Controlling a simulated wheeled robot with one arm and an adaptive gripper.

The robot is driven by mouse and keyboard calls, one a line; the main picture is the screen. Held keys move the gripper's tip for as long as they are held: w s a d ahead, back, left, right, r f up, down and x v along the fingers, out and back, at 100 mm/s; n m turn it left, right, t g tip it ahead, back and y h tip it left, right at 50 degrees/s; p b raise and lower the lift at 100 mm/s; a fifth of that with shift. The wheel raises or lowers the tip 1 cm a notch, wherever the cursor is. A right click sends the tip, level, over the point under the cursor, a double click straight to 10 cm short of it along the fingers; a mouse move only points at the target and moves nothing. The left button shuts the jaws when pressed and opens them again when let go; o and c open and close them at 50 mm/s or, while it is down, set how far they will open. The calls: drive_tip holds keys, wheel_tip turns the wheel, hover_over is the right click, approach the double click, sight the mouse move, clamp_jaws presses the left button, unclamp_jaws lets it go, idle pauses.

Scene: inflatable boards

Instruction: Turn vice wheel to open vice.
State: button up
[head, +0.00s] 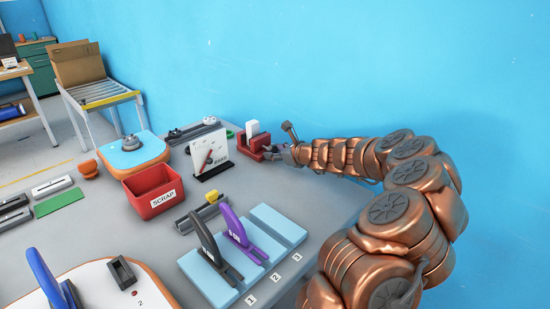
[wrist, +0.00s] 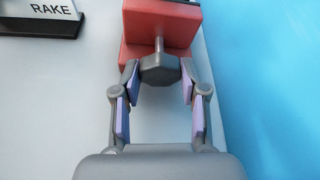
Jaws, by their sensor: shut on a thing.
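The red vice (head: 253,142) stands at the back of the grey bench near the blue wall, with a white block (head: 252,127) in its jaws. In the wrist view the red vice body (wrist: 158,25) is at the top, and a metal screw runs from it to the grey faceted vice wheel (wrist: 160,70). My gripper (wrist: 159,80) has a fingertip on each side of the wheel and is shut on it. In the head view my gripper (head: 277,152) reaches the vice from the right, and the wheel is too small to make out.
A red SCRAP bin (head: 152,190) and blue boards with black and purple clamps (head: 240,235) are nearer. The blue wall is close on the right.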

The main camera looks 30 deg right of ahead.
drive_tip(key=shift+a+f+n+h+b, duration=0.1)
drive_tip(key=shift+f+n+h+b, duration=0.35)
drive_tip(key=shift+b, duration=0.75)
drive_tip(key=shift+r+n+t, duration=0.3)
drive_tip(key=shift+r+n, duration=0.05)
drive_tip(key=o, duration=1.1)
drive_tip(key=shift+r, duration=0.1)
